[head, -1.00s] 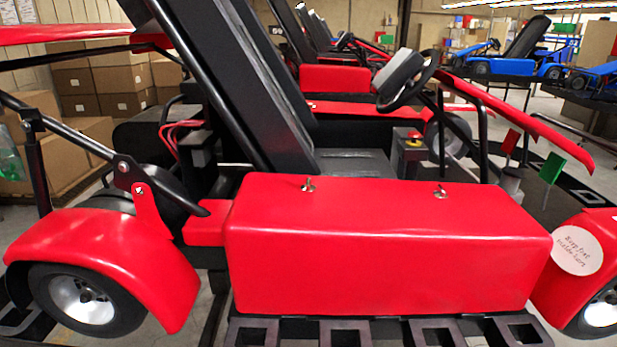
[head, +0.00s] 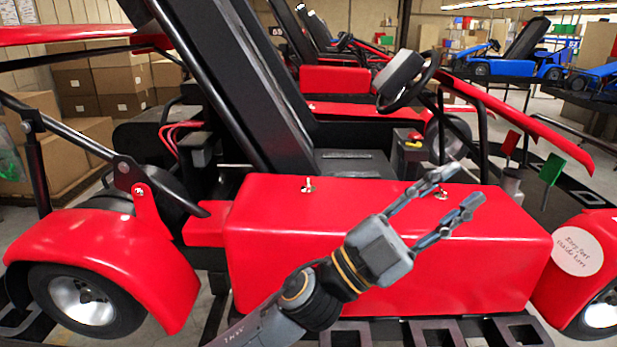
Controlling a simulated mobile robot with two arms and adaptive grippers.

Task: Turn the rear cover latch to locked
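A red kart stands side-on, with a long red side cover (head: 285,245) in the middle. Two small metal latches sit on its top edge: one at the left (head: 308,185), nearer the rear wheel side as far as I can tell, and one at the right (head: 413,192), partly behind my gripper's fingers. Their locked or unlocked state is too small to tell. My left gripper (head: 458,192) reaches up from the bottom across the cover's front. Its fingers are spread, with nothing between them, close to the right latch in the picture. My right gripper is not in view.
A black steering wheel (head: 408,82), a seat and a box with a red and yellow button (head: 415,138) are behind the cover. Red fenders (head: 110,255) flank it. A green flag (head: 553,169) stands at the right. Cardboard boxes (head: 110,80) are stacked at the back left.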

